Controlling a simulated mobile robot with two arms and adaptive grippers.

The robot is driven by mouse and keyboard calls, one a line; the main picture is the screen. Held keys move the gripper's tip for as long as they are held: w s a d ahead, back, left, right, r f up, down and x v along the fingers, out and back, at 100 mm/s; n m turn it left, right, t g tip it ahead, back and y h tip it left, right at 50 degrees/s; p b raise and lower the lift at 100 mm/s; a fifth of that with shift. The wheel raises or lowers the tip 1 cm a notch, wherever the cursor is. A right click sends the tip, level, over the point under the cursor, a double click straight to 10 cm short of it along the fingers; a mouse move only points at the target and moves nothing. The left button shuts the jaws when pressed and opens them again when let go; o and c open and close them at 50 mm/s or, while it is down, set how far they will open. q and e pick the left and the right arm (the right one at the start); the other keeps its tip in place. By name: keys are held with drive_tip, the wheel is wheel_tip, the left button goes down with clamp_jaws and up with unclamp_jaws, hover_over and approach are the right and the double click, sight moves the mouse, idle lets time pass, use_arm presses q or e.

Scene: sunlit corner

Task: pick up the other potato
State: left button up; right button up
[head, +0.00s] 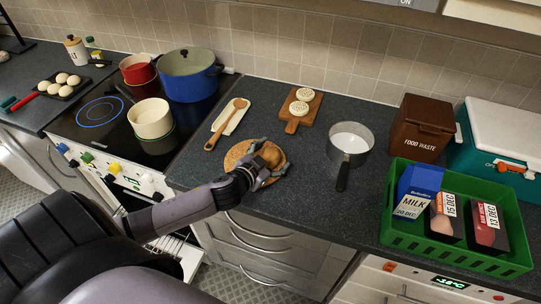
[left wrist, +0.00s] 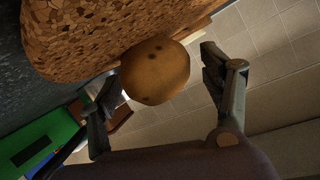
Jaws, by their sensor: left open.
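A brown potato (head: 271,155) sits on a round cork mat (head: 234,157) near the counter's front edge. My left gripper (head: 266,164) is open at the potato, its arm coming in from the left. In the left wrist view the dark-spotted potato (left wrist: 155,70) lies between the two spread fingers of the left gripper (left wrist: 158,74), with the speckled cork mat (left wrist: 80,35) beside it. I cannot tell whether either finger touches the potato. No second potato shows clearly. My right gripper is not in view.
A wooden spoon on a rest (head: 226,122) and a board with two round pale items (head: 292,125) lie behind the mat. A saucepan (head: 350,138) stands to the right, then a green crate (head: 402,242) with packages and a brown food waste bin (head: 424,124). Pots stand on the hob at left.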

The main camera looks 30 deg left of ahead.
use_arm(q)
drive_tip(key=c, duration=1.4)
